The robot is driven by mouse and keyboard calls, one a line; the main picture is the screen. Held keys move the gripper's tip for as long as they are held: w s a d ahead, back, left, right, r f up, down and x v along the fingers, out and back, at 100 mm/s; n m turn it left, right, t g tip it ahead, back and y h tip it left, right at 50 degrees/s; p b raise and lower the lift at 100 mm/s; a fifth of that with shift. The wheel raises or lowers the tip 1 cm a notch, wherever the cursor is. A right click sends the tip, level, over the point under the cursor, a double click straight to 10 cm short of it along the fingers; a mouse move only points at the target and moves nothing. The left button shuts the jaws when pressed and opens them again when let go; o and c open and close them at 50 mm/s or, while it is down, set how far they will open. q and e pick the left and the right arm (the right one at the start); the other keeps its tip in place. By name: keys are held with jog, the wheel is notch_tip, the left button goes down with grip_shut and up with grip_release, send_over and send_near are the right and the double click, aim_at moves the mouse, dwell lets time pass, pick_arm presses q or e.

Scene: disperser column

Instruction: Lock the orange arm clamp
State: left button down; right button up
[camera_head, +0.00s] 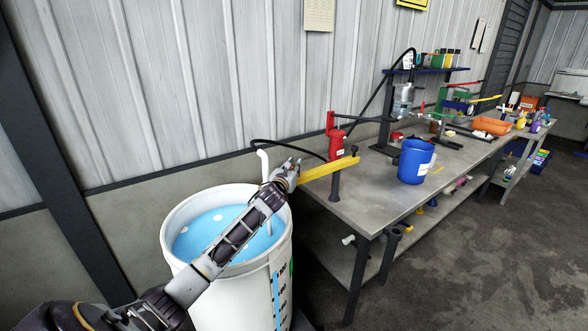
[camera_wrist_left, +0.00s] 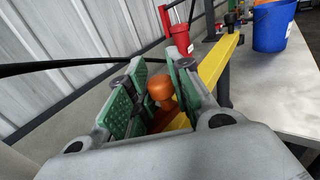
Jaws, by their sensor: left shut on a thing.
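The orange arm clamp (camera_wrist_left: 160,87) shows in the left wrist view as a rounded orange knob above the near end of a yellow arm (camera_wrist_left: 218,62). My left gripper (camera_wrist_left: 155,76) is shut on this knob, with its green pads on either side. In the head view my left gripper (camera_head: 287,170) is at the left end of the yellow arm (camera_head: 335,168), above the rim of a white barrel. The gripper hides the orange clamp in that view. My right gripper is in neither view.
The white barrel (camera_head: 262,296) holds blue liquid, and a white pipe (camera_head: 263,163) rises from it. A red device (camera_head: 335,142) stands near the yellow arm on the grey workbench (camera_head: 375,197). A blue bucket (camera_head: 412,165) stands farther right. Open floor lies at the right.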

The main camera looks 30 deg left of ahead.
pick_arm(q)
jog(key=shift+a+f+y, duration=0.1)
jog(key=shift+y, duration=0.2)
jog(key=shift+w+a+n+g+y, duration=0.2)
jog(key=shift+n+g+y, duration=0.1)
jog(key=shift+n+y, duration=0.35)
jog(key=shift+a+n+y, duration=0.15)
jog(key=shift+n+y, duration=0.1)
jog(key=shift+y, duration=0.1)
jog(key=c, duration=1.3)
grip_release()
jog(key=shift+v, duration=6)
jog(key=shift+r, duration=0.2)
